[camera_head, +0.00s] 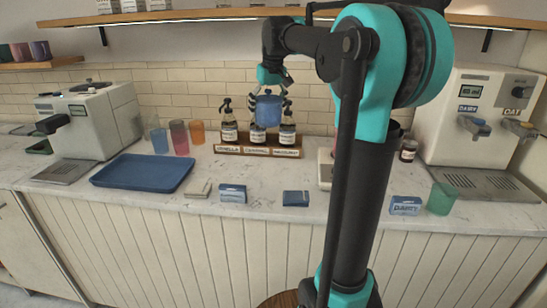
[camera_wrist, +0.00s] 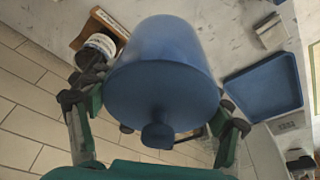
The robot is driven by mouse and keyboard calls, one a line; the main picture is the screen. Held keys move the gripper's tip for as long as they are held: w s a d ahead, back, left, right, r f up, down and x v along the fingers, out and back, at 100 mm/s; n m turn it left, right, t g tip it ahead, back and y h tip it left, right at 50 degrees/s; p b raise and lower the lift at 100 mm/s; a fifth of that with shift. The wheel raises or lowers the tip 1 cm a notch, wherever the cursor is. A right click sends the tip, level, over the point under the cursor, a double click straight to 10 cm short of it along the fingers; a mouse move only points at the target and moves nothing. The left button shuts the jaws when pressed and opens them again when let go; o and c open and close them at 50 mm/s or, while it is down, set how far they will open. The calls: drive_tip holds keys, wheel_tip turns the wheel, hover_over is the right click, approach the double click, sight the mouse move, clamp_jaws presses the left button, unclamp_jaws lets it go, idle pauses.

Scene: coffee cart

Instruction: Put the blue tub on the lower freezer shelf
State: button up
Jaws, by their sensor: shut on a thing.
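My gripper (camera_head: 270,100) is shut on the blue tub (camera_head: 268,112) and holds it in the air in front of the syrup bottles, above the counter. In the wrist view the tub (camera_wrist: 165,60) fills the middle, with its round lid and knob toward the camera. The gripper fingers (camera_wrist: 157,115) lie on both sides of it. The tub hides part of the middle bottle in the head view. I see no freezer shelf in either view.
Syrup bottles (camera_head: 288,130) stand in a wooden rack (camera_head: 257,150) behind the tub. A blue tray (camera_head: 143,172) and coloured cups (camera_head: 179,138) are at left. Small cartons (camera_head: 233,193) lie along the counter's front. Machines (camera_head: 88,118) stand at both ends. A wall shelf (camera_head: 190,14) runs above.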

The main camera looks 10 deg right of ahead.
drive_tip(key=shift+w+d+f, duration=0.1)
drive_tip(key=shift+w, duration=0.2)
drive_tip(key=s+x, duration=0.1)
drive_tip(key=x, duration=0.5)
drive_tip(key=s+d+x, duration=0.1)
drive_tip(key=s+x, duration=0.1)
drive_tip(key=x, duration=0.4)
drive_tip(key=s+f+x, duration=0.1)
drive_tip(key=x, duration=0.6)
drive_tip(key=shift+s+d+f, duration=0.15)
drive_tip(key=shift+d+f, duration=0.05)
drive_tip(key=o, duration=1.5)
drive_tip(key=shift+f, duration=0.1)
drive_tip(key=shift+o, duration=0.2)
